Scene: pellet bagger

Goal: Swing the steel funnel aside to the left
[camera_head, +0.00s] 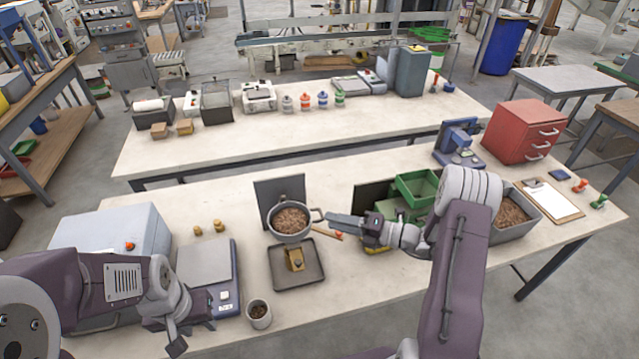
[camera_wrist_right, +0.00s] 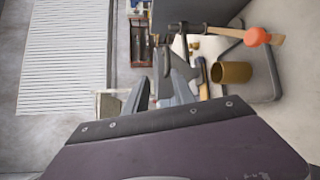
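The steel funnel (camera_head: 291,222) is a round pan full of brown pellets in front of a dark upright plate (camera_head: 279,190). Its small handle (camera_head: 318,214) sticks out to the right. My right gripper (camera_head: 334,219) points left, with its tips at or very near this handle; I cannot tell whether they touch it. In the right wrist view its fingers (camera_wrist_right: 160,92) show at the middle, and their closure is unclear. A brass-coloured container (camera_head: 295,259) stands in a grey tray below the funnel; a similar one shows in the wrist view (camera_wrist_right: 232,72). My left gripper (camera_head: 177,325) is low at the left.
A scale (camera_head: 205,265) and a cup of pellets (camera_head: 259,313) stand left of the tray. A red-headed hammer (camera_wrist_right: 257,37) lies right of the funnel. Green bins (camera_head: 415,187) and a grey pellet bin (camera_head: 515,210) are further right. Table left of the funnel is mostly clear.

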